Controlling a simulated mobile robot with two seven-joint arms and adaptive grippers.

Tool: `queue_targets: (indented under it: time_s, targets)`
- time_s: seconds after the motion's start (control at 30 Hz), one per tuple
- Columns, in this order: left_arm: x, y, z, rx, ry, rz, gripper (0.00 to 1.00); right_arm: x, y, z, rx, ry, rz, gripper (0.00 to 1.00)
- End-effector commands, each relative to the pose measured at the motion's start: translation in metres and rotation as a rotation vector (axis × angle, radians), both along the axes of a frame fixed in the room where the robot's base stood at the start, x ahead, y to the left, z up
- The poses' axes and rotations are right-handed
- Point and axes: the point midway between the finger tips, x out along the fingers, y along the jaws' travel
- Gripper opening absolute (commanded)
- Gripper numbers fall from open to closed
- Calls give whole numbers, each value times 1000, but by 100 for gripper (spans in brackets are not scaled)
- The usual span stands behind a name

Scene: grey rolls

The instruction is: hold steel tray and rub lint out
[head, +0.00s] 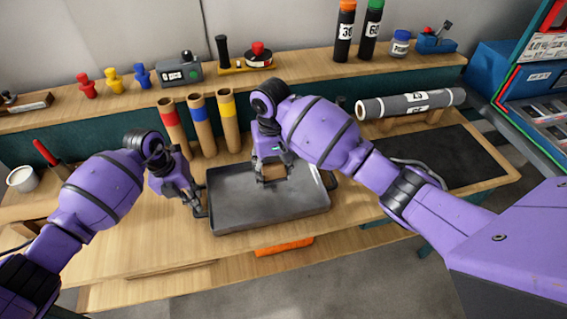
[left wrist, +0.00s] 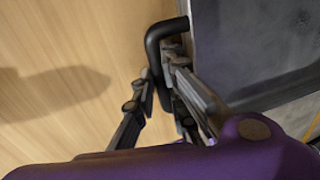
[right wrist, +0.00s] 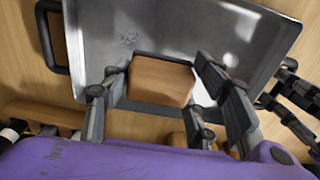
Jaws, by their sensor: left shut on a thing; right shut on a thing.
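The steel tray (head: 290,208) lies on the wooden bench, a black handle at each side. My left gripper (head: 196,204) is shut on the tray's left handle; in the left wrist view its fingers close around that black handle (left wrist: 153,45). My right gripper (head: 272,178) is over the far middle of the tray, shut on a tan block. The block (right wrist: 160,80) shows between the fingers in the right wrist view; I cannot tell whether its underside touches the tray. A faint speckled patch, perhaps lint (right wrist: 128,40), shows on the tray beside the block.
Three cardboard tubes with red (head: 173,125), blue (head: 202,125) and yellow (head: 229,122) bands stand behind the tray. A grey roll (head: 410,103) and a dark mat (head: 450,155) lie to the right. A white cup (head: 22,179) stands at left.

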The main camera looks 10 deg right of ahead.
Motion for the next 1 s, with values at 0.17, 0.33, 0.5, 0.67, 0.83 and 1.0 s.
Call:
queue_targets:
  time_s: [0.17, 0.33, 0.5, 0.67, 0.83, 1.0]
  targets:
    - [0, -1, 0, -1, 0, -1, 0, 0, 0, -9, -1, 2, -3, 33]
    - [0, -1, 0, -1, 0, -1, 0, 0, 0, -23, -1, 2, -2, 33]
    - [0, -1, 1, -1, 0, -1, 0, 0, 0, -38, 0, 1, -2, 33]
    - [0, -1, 1, -1, 0, -1, 0, 0, 0, -53, 0, 1, -2, 33]
    - [0, -1, 1, -1, 0, -1, 0, 0, 0, -68, 0, 1, -2, 33]
    - [0, -1, 1, -1, 0, -1, 0, 0, -12, -80, -1, 0, -4, 30]
